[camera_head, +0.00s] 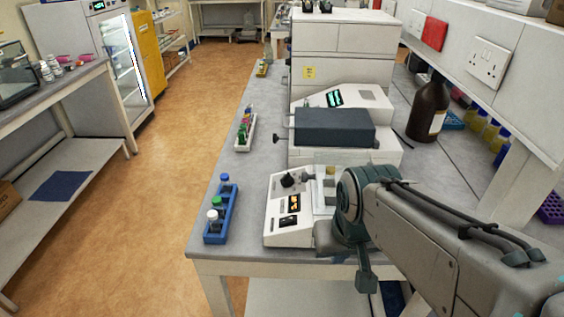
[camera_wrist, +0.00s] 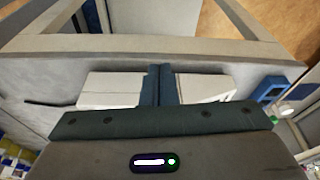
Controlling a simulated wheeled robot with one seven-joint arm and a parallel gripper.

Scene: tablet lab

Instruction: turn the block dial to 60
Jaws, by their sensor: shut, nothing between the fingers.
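The white block heater (camera_head: 278,222) stands near the front edge of the bench. Its black dial (camera_head: 289,180) is on the upper face, with a small orange-lit display (camera_head: 294,205) below it; the reading is too small to tell. My gripper is to the right of the dial in the head view, apart from it, with its end partly hidden by my arm. In the wrist view my gripper's fingers (camera_wrist: 159,72) are shut with nothing between them. White casing (camera_wrist: 205,88) shows on both sides of them; the dial is not visible there.
A blue rack (camera_head: 214,236) with capped vials stands left of the heater. Behind is a white instrument with a dark lid (camera_head: 334,128). A brown bottle (camera_head: 428,110) stands at back right. Bare bench lies between the rack and heater.

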